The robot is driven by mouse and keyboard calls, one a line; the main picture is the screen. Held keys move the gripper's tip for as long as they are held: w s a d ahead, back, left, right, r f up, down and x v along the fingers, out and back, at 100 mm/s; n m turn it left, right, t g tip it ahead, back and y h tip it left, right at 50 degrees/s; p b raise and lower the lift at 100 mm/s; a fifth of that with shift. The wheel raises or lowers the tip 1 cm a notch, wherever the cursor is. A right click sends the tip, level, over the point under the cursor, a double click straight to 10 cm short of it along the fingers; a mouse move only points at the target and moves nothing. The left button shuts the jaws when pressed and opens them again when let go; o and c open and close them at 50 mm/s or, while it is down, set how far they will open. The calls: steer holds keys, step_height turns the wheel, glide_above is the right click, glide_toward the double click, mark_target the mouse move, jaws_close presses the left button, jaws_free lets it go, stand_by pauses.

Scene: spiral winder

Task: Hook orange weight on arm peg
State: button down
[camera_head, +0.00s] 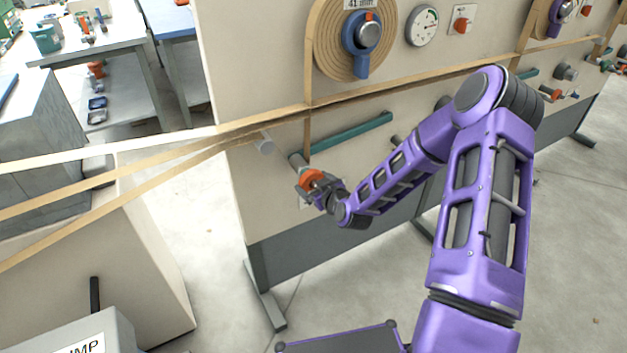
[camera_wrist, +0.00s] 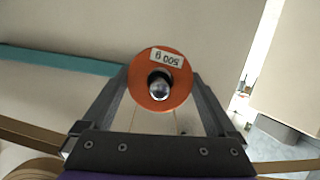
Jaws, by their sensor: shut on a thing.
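The orange weight (camera_head: 311,178) is a disc with a central hole. In the wrist view the weight (camera_wrist: 179,94) faces me with a "500 g" label. My gripper (camera_head: 316,185) is shut on it, one finger on each side. A teal arm (camera_head: 345,137) on the machine's front panel carries a grey peg (camera_head: 297,160) at its left end. The peg's rounded metal tip (camera_wrist: 160,89) shows through the weight's hole in the wrist view. The weight is at the peg's outer end; I cannot tell how far it is on.
Tan webs (camera_head: 240,128) run across the panel just above my gripper. A wound roll with a blue lever (camera_head: 360,50) and a gauge (camera_head: 422,26) are higher up. The floor in front is clear.

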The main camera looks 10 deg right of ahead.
jaws_free()
steer(key=shift+f, duration=0.15)
steer(key=shift+s, duration=0.1)
steer(key=p+v, duration=0.3)
steer(key=v, duration=1.4)
steer(key=shift+d+p, duration=0.15)
steer(key=shift+p, duration=0.2)
steer(key=shift+s, duration=0.15)
